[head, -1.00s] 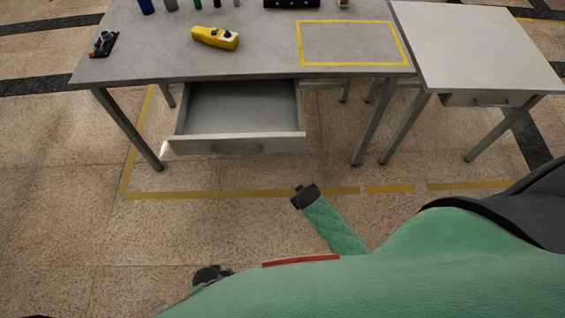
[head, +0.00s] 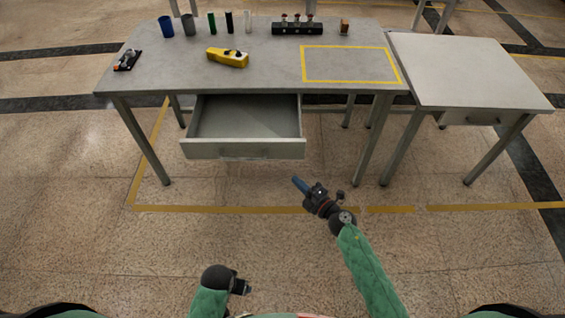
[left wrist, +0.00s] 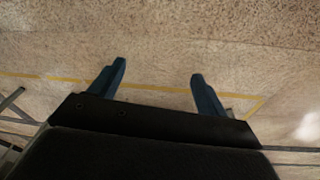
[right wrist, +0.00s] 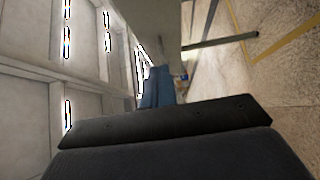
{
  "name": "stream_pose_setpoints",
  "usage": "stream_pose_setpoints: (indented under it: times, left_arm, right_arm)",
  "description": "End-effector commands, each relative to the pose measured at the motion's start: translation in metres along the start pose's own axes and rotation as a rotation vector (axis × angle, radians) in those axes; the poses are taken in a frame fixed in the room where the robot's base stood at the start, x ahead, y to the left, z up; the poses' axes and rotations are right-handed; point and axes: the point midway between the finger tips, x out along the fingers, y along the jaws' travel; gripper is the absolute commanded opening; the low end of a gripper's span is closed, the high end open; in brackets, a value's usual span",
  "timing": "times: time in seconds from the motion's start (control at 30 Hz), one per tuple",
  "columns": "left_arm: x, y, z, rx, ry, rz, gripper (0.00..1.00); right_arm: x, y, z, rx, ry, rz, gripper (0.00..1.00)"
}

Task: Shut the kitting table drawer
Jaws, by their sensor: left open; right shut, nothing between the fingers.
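The kitting table (head: 270,72) is grey with a yellow outlined rectangle on its top. Its drawer (head: 245,150) hangs pulled out below the top's front edge and looks empty. My right gripper (head: 297,182) is shut and empty. It is in front of the drawer's right end in the head view, apart from it. Its blue fingers also show together in the right wrist view (right wrist: 157,88). My left gripper (left wrist: 155,88) is open and empty over the floor in the left wrist view. In the head view my left arm is low at the bottom, its fingers hardly visible.
A second table (head: 470,75) with a closed drawer (head: 470,117) stands to the right. A yellow tool (head: 228,58), a blue cup (head: 165,27) and several other items are on the kitting table. The floor in front is clear, with yellow tape (head: 240,208).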

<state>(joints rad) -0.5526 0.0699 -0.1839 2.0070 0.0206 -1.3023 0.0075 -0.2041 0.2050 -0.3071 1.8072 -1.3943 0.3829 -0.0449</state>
Motion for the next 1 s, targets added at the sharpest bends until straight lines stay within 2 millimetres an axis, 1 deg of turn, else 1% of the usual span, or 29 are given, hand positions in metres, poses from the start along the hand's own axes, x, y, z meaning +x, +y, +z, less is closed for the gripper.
stream_pose_setpoints:
  times: [0.1,0.27,0.47,0.7,0.87,0.9,1.0]
  left_arm:
    - [0.0,0.0,0.003,0.0,-0.015,0.0,0.76]
    - [0.008,-0.001,0.006,0.001,-0.02,-0.001,0.76]
    - [0.034,-0.005,0.015,0.001,-0.024,-0.006,0.76]
    - [0.072,-0.011,0.032,0.0,-0.027,-0.013,0.76]
    - [0.094,-0.016,0.045,0.0,-0.03,-0.017,0.76]
    - [0.099,-0.017,0.047,0.001,-0.029,-0.018,0.76]
    - [0.11,-0.019,0.053,0.001,-0.028,-0.021,0.76]
  right_arm:
    - [0.0,0.0,-0.01,-0.006,0.052,0.001,0.0]
    - [0.007,0.001,-0.012,-0.008,0.064,0.002,0.0]
    - [0.035,0.003,-0.013,-0.007,0.061,0.004,0.0]
    - [0.077,0.003,-0.016,-0.006,0.061,0.004,0.0]
    - [0.103,0.003,-0.018,-0.005,0.06,0.004,0.0]
    - [0.107,0.003,-0.011,-0.007,0.059,0.002,0.0]
    - [0.117,0.003,-0.003,-0.006,0.06,0.003,0.0]
